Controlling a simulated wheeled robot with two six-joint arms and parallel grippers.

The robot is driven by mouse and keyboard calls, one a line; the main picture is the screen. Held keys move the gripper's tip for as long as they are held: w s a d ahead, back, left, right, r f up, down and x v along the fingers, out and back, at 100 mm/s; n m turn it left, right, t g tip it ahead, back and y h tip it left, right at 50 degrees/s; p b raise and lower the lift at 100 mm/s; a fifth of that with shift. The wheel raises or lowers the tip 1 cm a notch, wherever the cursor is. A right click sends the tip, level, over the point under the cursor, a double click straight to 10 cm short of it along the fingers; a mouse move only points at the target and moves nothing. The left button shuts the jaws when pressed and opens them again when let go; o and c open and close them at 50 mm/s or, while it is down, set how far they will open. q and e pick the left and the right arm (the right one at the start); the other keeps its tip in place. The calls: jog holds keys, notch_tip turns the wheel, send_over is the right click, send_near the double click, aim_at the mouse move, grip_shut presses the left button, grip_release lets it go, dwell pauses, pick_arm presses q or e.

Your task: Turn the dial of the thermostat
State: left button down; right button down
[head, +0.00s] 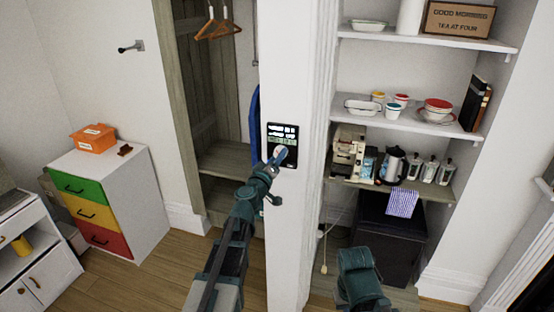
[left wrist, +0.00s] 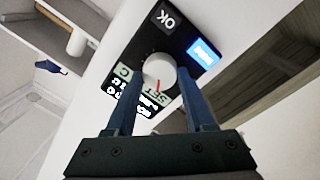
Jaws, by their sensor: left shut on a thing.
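The thermostat (head: 282,132) is a black panel with a lit display, mounted on the white pillar in the middle of the head view. In the left wrist view its black face (left wrist: 143,48) shows an OK label, a blue-lit patch and a green display, all tilted. Its round white dial (left wrist: 158,68) has a red mark. My left gripper (head: 277,157) reaches up to the panel's lower part. In the left wrist view its two blue fingers (left wrist: 160,88) are on either side of the dial, shut on it. The fingertips partly cover the display. Fingers of my right gripper do not show.
Right of the pillar, shelves (head: 430,125) hold bowls, cups, a kettle (head: 392,166) and jars. Left of it is an open wardrobe (head: 222,155) with hangers. A drawer cabinet (head: 145,195) with coloured fronts stands further left. Part of my right arm shows low in front.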

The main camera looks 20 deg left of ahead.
pick_arm(q)
jog(key=shift+f+n+y+b, duration=0.1)
jog(key=shift+n+y+b, duration=0.2)
jog(key=shift+n, duration=3.5)
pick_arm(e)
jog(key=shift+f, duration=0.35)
pick_arm(q)
jog(key=shift+c, duration=1.3)
grip_release()
jog(key=shift+s, duration=0.1)
